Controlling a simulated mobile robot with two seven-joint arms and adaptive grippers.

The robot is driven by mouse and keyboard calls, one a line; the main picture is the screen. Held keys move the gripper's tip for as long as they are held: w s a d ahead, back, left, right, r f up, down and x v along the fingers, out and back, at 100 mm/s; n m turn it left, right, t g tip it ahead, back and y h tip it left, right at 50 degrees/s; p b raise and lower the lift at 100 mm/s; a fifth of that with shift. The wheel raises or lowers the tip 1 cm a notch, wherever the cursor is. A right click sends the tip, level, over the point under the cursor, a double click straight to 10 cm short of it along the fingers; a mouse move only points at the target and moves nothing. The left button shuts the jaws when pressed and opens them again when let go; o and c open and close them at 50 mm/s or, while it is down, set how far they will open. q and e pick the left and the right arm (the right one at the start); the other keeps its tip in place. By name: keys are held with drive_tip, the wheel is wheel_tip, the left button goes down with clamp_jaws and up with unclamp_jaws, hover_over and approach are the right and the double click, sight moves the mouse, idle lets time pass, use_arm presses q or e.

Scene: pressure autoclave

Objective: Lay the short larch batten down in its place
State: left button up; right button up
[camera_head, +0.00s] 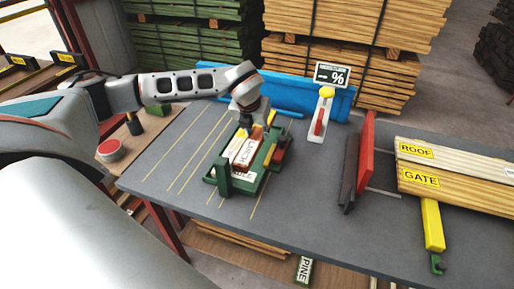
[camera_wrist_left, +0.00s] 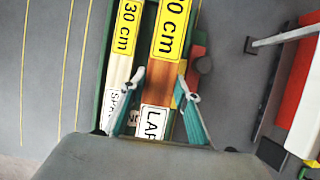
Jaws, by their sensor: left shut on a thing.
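The larch batten (camera_head: 256,133) is reddish-brown, with a white label that reads as LARCH in the head view. In the left wrist view the batten (camera_wrist_left: 160,84) carries a yellow length label ending in "0 cm". My left gripper (camera_head: 250,116) is shut on it, with the teal fingers (camera_wrist_left: 160,90) on its two sides. The batten is over or in the green tray (camera_head: 224,178); I cannot tell if it touches the bottom. A paler batten (camera_wrist_left: 120,70) marked "30 cm" lies alongside it to the left. My right gripper is out of view.
On the grey table (camera_head: 300,215) stand a red upright plate (camera_head: 366,150), a sign (camera_head: 332,75), and long boards labelled ROOF and GATE (camera_head: 450,180) at the right. Bare table shows in front and left of the tray.

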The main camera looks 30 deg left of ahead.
sight(254, 140)
use_arm(q)
drive_tip(key=shift+f, duration=3.35)
drive_tip(key=o, duration=0.9)
drive_tip(key=shift+f, duration=0.2)
drive_tip(key=shift+o, duration=0.6)
drive_tip(key=shift+r, duration=0.15)
drive_tip(key=shift+r, duration=0.25)
drive_tip(key=v, duration=1.1)
drive_tip(key=shift+s+r, duration=0.2)
drive_tip(key=shift+r, duration=0.05)
